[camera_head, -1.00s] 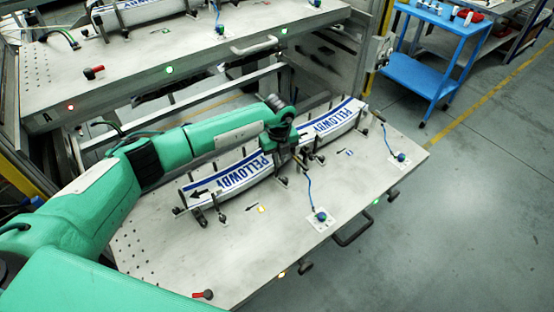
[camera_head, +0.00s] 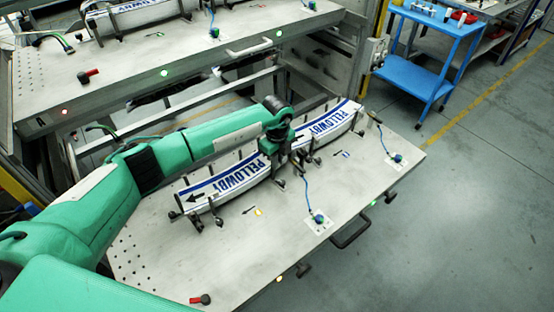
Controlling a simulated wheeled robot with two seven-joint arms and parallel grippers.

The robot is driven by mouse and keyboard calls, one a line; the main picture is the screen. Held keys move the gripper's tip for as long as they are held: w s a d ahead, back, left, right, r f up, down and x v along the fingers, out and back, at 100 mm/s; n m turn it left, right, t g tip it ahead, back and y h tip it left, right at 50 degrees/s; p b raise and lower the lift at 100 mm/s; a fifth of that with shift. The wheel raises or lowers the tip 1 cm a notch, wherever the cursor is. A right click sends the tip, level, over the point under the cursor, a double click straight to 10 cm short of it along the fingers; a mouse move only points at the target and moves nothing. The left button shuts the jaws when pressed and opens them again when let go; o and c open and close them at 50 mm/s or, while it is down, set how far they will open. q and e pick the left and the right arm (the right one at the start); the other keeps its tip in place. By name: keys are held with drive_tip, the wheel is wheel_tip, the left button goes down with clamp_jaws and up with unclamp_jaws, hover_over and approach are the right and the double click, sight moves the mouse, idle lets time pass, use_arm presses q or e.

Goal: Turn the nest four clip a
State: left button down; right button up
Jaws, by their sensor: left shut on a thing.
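A pulled-out grey plate (camera_head: 330,185) carries a long curved stack of white labels with blue print (camera_head: 238,178), which runs on to the right of my arm (camera_head: 332,122). Dark clips and posts stand along it, one pair at its left end (camera_head: 196,222). My left gripper (camera_head: 294,162) reaches in from the left, at the middle of the stack, and is shut on a small dark clip there. The gripper and wrist largely hide this clip, so its turn angle cannot be told. My right gripper is not in view.
Blue-corded knobs (camera_head: 319,218) (camera_head: 396,158) stand on the plate's front part. A red-handled piece (camera_head: 201,299) lies near its front left. Another loaded plate (camera_head: 130,75) sits higher behind. A blue cart (camera_head: 425,60) stands at the back right; the floor on the right is clear.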

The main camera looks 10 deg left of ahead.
use_arm(q)
drive_tip(key=c, duration=1.5)
unclamp_jaws()
wheel_tip(320, 180, up, 14)
drive_tip(key=b, duration=0.3)
drive_tip(key=shift+b, duration=0.3)
drive_tip(key=shift+f, duration=0.15)
